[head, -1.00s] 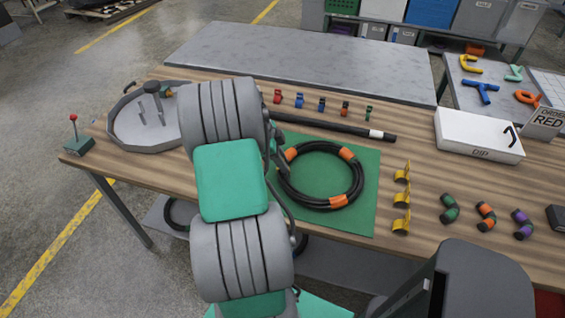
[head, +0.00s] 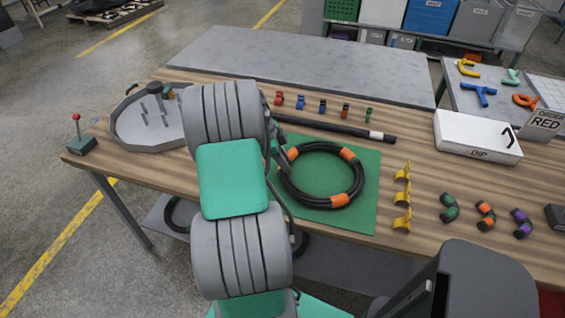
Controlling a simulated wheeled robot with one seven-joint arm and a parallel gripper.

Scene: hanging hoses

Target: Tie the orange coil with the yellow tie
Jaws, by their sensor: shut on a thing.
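The coil (head: 357,183), a ring of black hose with orange bands, lies flat on the green mat (head: 368,222) in the head view. My gripper (head: 283,160) is mostly hidden behind my own arm, and only a dark grey part shows at the coil's left edge, close to an orange band. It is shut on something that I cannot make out. Three yellow curved pieces (head: 402,197) stand in a column right of the mat; I cannot tell whether one is the tie. A row of small red, blue, orange and green pieces (head: 322,104) lies behind the mat.
A black rod (head: 335,128) with a white band lies along the mat's back edge. A white box (head: 477,137) marked DIP stands at the right. Several coloured elbow pieces (head: 486,215) lie at the front right. A grey pegged tray (head: 125,138) is at the left.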

